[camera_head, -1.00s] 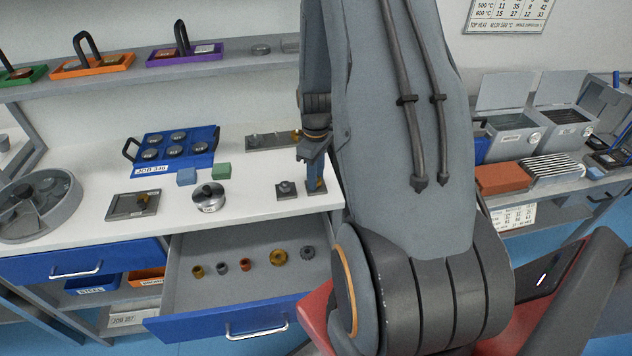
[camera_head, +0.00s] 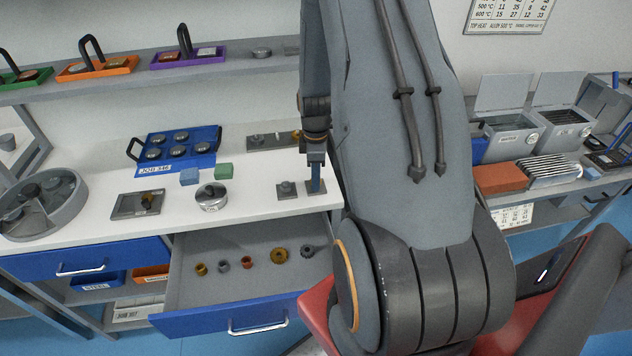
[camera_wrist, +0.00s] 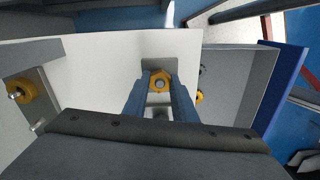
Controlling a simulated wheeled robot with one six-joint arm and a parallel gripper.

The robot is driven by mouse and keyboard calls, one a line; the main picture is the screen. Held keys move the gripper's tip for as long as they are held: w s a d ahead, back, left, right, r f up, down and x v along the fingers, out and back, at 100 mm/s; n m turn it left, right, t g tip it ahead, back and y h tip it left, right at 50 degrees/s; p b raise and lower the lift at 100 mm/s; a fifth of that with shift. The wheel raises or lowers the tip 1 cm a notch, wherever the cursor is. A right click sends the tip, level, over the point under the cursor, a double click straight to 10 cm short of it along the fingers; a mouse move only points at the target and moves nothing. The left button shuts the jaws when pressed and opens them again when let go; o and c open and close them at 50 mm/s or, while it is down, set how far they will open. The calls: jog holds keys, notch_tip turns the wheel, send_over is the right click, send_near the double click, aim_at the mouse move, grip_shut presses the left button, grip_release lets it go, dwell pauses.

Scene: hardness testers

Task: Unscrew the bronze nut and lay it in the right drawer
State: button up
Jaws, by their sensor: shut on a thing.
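The bronze nut (camera_wrist: 160,78) sits around a grey bolt on a small plate (camera_wrist: 158,43) in the wrist view. My gripper (camera_wrist: 160,86) points down with its blue fingers on either side of the nut, shut on it. In the head view my gripper (camera_head: 316,186) is over the small plate (camera_head: 312,193) near the bench's front edge, and its fingers hide the nut. The right drawer (camera_head: 285,294) is pulled open below, with a blue front. It holds several nuts and rings, including a bronze ring (camera_head: 278,257) and a dark ring (camera_head: 307,251).
The drawer's front left floor is clear. The left drawer (camera_head: 90,264) is shut.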

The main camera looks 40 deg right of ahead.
jog(key=shift+n+p, duration=0.3)
jog(key=shift+n, duration=0.7)
jog(key=shift+r+p, duration=1.3)
jog(key=shift+r, duration=0.45)
